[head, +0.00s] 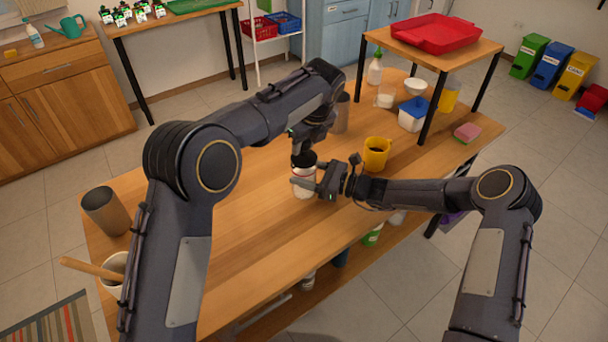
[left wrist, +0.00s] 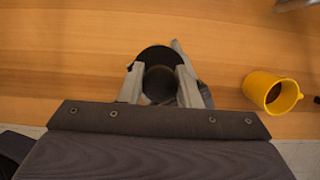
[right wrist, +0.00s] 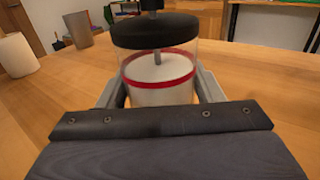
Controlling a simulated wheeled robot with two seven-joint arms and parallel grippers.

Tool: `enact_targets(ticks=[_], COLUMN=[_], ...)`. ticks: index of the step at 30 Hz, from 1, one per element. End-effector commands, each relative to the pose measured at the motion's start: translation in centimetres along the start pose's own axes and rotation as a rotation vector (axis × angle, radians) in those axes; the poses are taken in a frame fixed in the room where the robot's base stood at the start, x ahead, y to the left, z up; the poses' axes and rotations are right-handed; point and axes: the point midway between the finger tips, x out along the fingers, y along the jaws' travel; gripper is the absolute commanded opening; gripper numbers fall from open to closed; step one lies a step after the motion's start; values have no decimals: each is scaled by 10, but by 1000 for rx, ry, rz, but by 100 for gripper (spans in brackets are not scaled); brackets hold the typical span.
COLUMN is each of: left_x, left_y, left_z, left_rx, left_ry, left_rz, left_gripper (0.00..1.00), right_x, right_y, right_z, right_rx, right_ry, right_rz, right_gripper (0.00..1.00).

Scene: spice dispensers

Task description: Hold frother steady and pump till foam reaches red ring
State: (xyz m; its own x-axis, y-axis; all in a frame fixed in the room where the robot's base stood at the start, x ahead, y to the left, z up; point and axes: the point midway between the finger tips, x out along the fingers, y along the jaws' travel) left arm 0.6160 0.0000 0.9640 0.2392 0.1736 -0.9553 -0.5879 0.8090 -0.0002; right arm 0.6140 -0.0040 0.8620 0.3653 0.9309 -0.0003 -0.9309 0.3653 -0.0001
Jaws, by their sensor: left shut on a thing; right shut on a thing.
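The frother is a clear upright jar (right wrist: 158,97) with a black lid (right wrist: 155,31), a plunger rod through it and a red ring around its wall. White foam (right wrist: 157,69) fills the lower part, its top looking about level with the ring. In the head view the frother (head: 303,188) stands on the table. My right gripper (head: 314,184) is shut around the jar from the side, with a finger on each side in the right wrist view (right wrist: 160,92). My left gripper (head: 303,150) is above the lid, shut on the plunger top, which is mostly hidden.
A yellow mug (head: 376,153) with dark contents stands to the right of the frother. A grey cup (head: 341,114) stands behind, and another (head: 105,210) at the left. A raised shelf with a red tray (head: 433,33) covers the back right. Bare wooden table lies left of the frother.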

Motion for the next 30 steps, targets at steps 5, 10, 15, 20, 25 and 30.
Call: enact_targets(ticks=[5,10,15,20,25,30], left_x=[1,0,0,-4,-20,-37], left_y=[0,0,0,0,0,-1], left_z=[0,0,0,2,6,11], left_rx=[0,0,0,-1,-2,-1], left_ry=[0,0,0,-1,-1,-1], left_rz=[1,0,0,-1,-2,-3], left_gripper=[35,56,56,56,56,56], right_x=[0,0,0,0,0,0], right_y=[1,1,1,0,0,0], right_z=[0,0,0,0,0,0], right_rx=[0,1,1,1,1,1], right_ry=[0,0,0,0,0,0], right_rz=[2,2,1,1,1,1], right_gripper=[29,29,29,29,29,29])
